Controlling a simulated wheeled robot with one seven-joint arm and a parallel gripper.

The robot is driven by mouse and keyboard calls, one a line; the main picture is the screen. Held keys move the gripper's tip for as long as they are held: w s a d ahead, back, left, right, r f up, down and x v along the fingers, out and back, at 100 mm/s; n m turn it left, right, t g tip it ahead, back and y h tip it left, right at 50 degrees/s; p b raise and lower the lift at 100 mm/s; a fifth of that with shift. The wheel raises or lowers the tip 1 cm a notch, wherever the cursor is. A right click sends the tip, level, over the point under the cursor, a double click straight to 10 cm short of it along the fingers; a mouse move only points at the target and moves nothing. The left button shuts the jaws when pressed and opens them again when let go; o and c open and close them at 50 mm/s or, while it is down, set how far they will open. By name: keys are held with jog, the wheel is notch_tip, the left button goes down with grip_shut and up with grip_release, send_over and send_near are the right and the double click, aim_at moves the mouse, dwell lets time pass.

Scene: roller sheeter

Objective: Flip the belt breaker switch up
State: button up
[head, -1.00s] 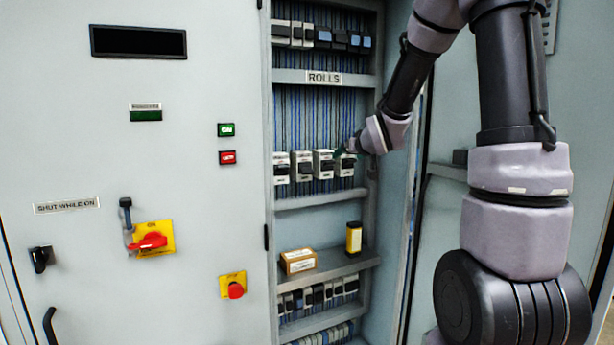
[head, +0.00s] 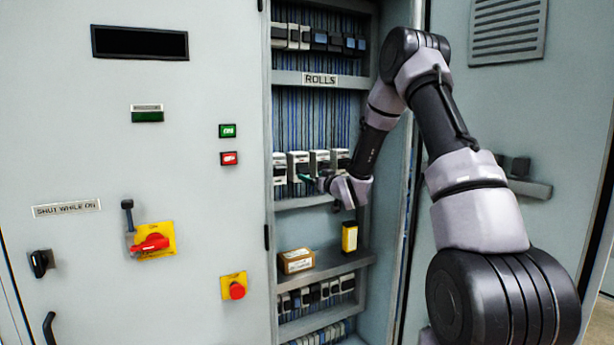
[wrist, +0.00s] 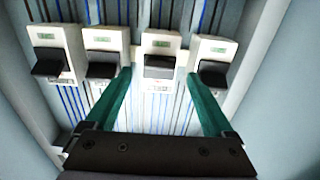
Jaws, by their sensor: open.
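A row of white breakers with black switches stands in the open cabinet, one of them (head: 298,165) in the head view. In the wrist view I see a far left breaker (wrist: 50,40), a second (wrist: 105,42), a third (wrist: 160,45) and a far right one (wrist: 210,48). Their labels are too small to read, so I cannot tell which is the belt breaker. My gripper (wrist: 158,76) is open and empty, its green fingers on either side of the third breaker's black switch (wrist: 158,68). In the head view my gripper (head: 314,181) is just below the row. Contact cannot be told.
A shelf (head: 335,262) below holds a cardboard box (head: 297,261) and a yellow-black container (head: 349,237), close under my wrist. The cabinet's right side wall (head: 398,215) is close to my arm. A "ROLLS" label (head: 320,79) sits above the row.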

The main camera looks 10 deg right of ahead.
aim_at(306, 174)
jog(key=shift+x, duration=2.2)
